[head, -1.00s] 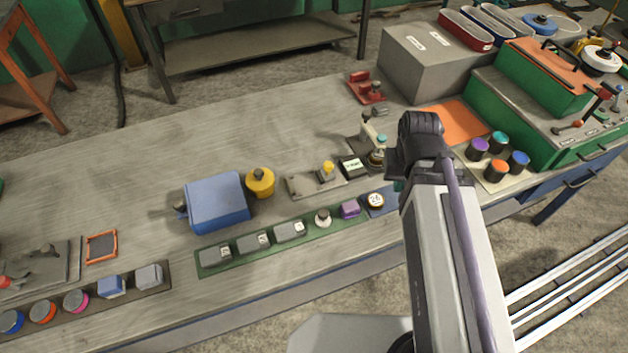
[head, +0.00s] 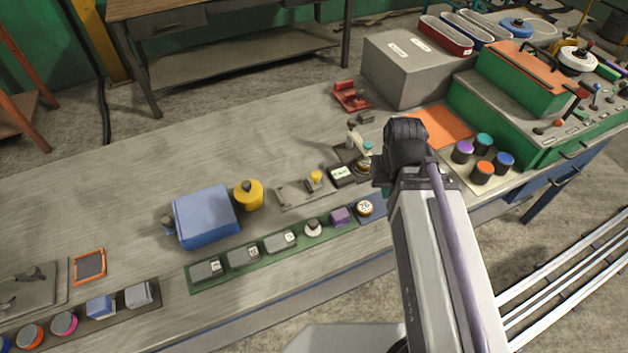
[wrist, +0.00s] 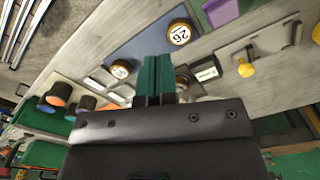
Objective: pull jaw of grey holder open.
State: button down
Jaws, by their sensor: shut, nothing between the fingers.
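The grey holder appears to be the flat grey plate (head: 290,196) near the middle of the bench in the head view. A yellow knob (head: 315,176) stands on a small block at its right end, which looks like the jaw. The wrist view shows the plate (wrist: 270,45) at upper right, with the yellow knob (wrist: 245,69) and a bracket-like part. My gripper (wrist: 155,75) shows its green fingers shut and empty in the wrist view, apart from the holder. In the head view my wrist hides the fingers. Whether the jaw is open cannot be told.
Beside the holder are a small display box (head: 343,175), a round dial (head: 364,208) and a purple block (head: 340,215). A blue box (head: 206,217) and yellow canister (head: 248,194) stand left. A red holder (head: 350,97) is behind. Bare bench lies behind the plate.

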aim_at(316, 173)
jog(key=c, duration=1.8)
grip_release()
jog(key=o, duration=0.4)
jog(key=shift+n, duration=0.6)
jog(key=w+a, duration=0.2)
jog(key=a, duration=0.1)
jog(key=w+a, duration=0.3)
jog(key=a, duration=0.1)
jog(key=w+a, duration=0.3)
jog(key=shift+w+a+r, duration=0.2)
jog(key=shift+w+a, duration=0.05)
jog(key=shift+a, duration=0.1)
jog(key=o, duration=0.3)
jog(key=w+a+m, duration=0.2)
jog(key=w+a, duration=0.1)
jog(key=w+a+m, duration=0.1)
jog(key=w+a, duration=0.2)
jog(key=shift+a+f+m, duration=0.2)
jog(key=shift+a+m, duration=0.1)
jog(key=shift+m, duration=0.1)
jog(key=o, duration=0.3)
jog(key=shift+s+d+r+m, duration=0.2)
jog(key=shift+s+d+m, duration=0.2)
jog(key=shift+m, duration=0.3)
notch_tip(316, 173, down, 11)
jog(key=b, duration=1.1)
jog(key=shift+w+f, duration=0.1)
jog(key=shift+f, duration=0.05)
jog(key=shift+r, duration=0.2)
grip_shut()
